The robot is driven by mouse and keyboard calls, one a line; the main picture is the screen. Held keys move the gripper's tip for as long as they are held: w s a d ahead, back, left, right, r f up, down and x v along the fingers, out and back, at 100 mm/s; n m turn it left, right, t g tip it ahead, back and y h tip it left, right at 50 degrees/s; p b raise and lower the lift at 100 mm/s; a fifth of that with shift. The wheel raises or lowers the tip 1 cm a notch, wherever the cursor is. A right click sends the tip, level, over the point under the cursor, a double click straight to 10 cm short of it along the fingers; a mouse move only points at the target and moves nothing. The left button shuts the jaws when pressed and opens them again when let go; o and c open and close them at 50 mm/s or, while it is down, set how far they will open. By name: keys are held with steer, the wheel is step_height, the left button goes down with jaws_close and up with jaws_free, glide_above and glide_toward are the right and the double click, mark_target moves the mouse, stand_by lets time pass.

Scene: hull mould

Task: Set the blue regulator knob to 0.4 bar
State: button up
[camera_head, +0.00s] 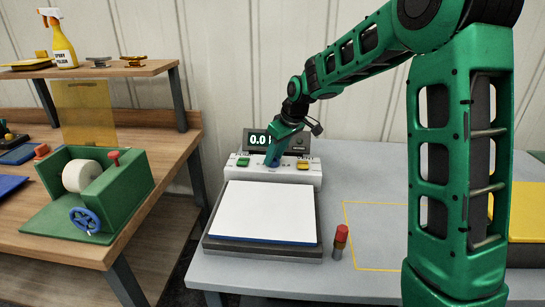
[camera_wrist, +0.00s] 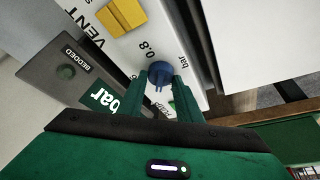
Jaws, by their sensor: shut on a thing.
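The blue regulator knob (camera_wrist: 158,72) sits on the white panel of the control box (camera_head: 318,172). My gripper (camera_wrist: 161,82) is shut on the knob, with one green finger on each side of it. In the head view my gripper (camera_head: 274,161) comes down onto the front of the box and mostly hides the knob. The panel by the knob carries the marks "0.8" and "bar". The digital display (camera_head: 258,139) starts with "0.0"; my gripper hides the rest of it.
A yellow VENT button (camera_wrist: 122,14) and a green button (camera_head: 243,162) flank the knob. A white sheet (camera_head: 268,210) lies on the plate in front of the box. A red-capped cylinder (camera_head: 341,240) stands right of it. A wooden bench (camera_head: 150,200) is at left.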

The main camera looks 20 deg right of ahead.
steer(key=n, duration=0.1)
steer(key=n+y, duration=0.1)
steer(key=n, duration=0.1)
steer(key=n+g, duration=0.1)
steer(key=shift+w+d, duration=0.2)
steer(key=shift+d, duration=0.05)
steer(key=shift+d+n+g+y, duration=0.1)
steer(key=shift+n+g+y, duration=0.35)
steer(key=shift+n, duration=1.15)
steer(key=shift+w, duration=0.1)
steer(key=o, duration=1)
steer(key=shift+d, duration=0.1)
steer(key=v, duration=1)
steer(key=shift+r, duration=0.35)
